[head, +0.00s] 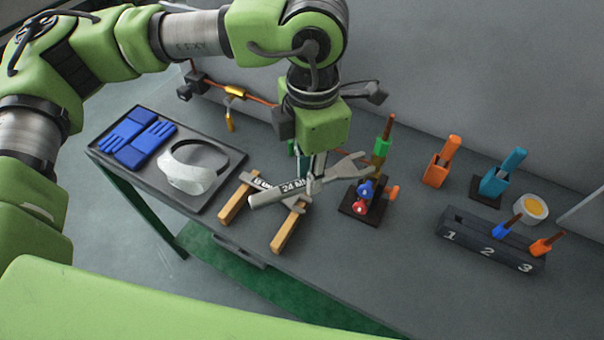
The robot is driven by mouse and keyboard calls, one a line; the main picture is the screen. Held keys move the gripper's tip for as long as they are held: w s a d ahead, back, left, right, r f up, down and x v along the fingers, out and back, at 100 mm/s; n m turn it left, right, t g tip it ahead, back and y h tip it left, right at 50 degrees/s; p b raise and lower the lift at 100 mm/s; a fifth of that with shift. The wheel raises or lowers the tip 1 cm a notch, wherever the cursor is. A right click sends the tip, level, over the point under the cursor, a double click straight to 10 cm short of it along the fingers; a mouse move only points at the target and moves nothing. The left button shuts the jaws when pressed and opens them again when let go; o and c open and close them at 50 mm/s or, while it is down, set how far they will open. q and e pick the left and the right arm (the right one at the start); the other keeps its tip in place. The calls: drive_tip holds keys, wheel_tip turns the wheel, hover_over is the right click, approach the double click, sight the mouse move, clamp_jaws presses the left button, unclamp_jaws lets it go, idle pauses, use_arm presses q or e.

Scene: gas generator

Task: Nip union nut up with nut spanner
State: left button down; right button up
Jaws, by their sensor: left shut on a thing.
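My left gripper (314,168) reaches down from above the bench and is shut on a large grey open-ended spanner marked "24" (275,194). The spanner looks held above two wooden rails, its open jaw pointing right towards a small dark stand (352,209). The stand carries blue and red knobs, and an upright copper-coloured piece with a green block (381,147) stands behind it. The jaw overlaps this area in the picture; I cannot tell whether it touches anything. I cannot make out the union nut for certain. My right gripper is not in view.
A second spanner (260,181) lies on the wooden rails (236,202). A tray (205,199) with blue gloves and a white visor is left. Orange (437,170) and teal (497,182) holders, a round tub (532,208) and a numbered rack (468,247) are right. Copper piping (262,99) runs behind.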

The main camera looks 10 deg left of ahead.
sight(327, 173)
use_arm(q)
drive_tip(key=shift+w+d, duration=0.1)
drive_tip(key=shift+d, duration=0.1)
idle(0.4)
drive_tip(key=shift+w+d+b, duration=0.4)
drive_tip(key=shift+d+b, duration=0.1)
drive_tip(key=shift+d, duration=0.1)
drive_tip(key=shift+w+d, duration=0.4)
drive_tip(key=shift+d, duration=0.15)
drive_tip(key=shift+w+b, duration=0.1)
drive_tip(key=shift+b, duration=0.3)
drive_tip(key=w+a+m+b, duration=0.1)
drive_tip(key=w+m+b, duration=0.2)
drive_tip(key=w+m, duration=0.3)
drive_tip(key=shift+a+m, duration=0.35)
drive_tip(key=shift+m, duration=0.15)
idle(1.1)
